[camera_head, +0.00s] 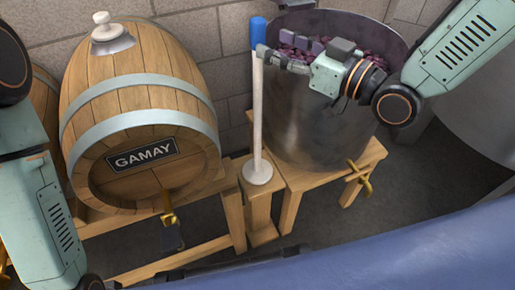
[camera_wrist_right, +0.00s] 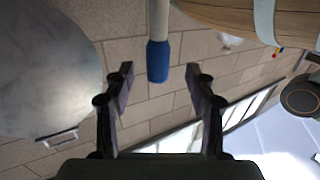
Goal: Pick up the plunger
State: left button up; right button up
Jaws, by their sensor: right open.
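The plunger (camera_head: 257,120) is a pale rod with a blue grip on top and a round white foot. It stands upright on a small wooden stand (camera_head: 260,211) between the barrel and the vat. My right gripper (camera_head: 276,46) is open beside the upper rod, just below the blue grip. In the right wrist view the plunger's blue end (camera_wrist_right: 158,62) shows between the two spread fingers (camera_wrist_right: 160,76); I see no contact. My left arm comes in at the left edge, but its gripper is out of view.
A wooden barrel marked GAMAY (camera_head: 140,105) stands left of the plunger, with a white stopper (camera_head: 108,32) on top. A metal vat (camera_head: 312,125) with dark grapes stands close on the right, behind my right gripper. Its brass tap (camera_head: 361,178) juts forward. A brick wall is behind.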

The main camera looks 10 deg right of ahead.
aim_at(264, 41)
jog(key=shift+b+x, duration=0.85)
jog(key=shift+x, duration=2)
jog(key=shift+w+d, duration=0.1)
grip_shut()
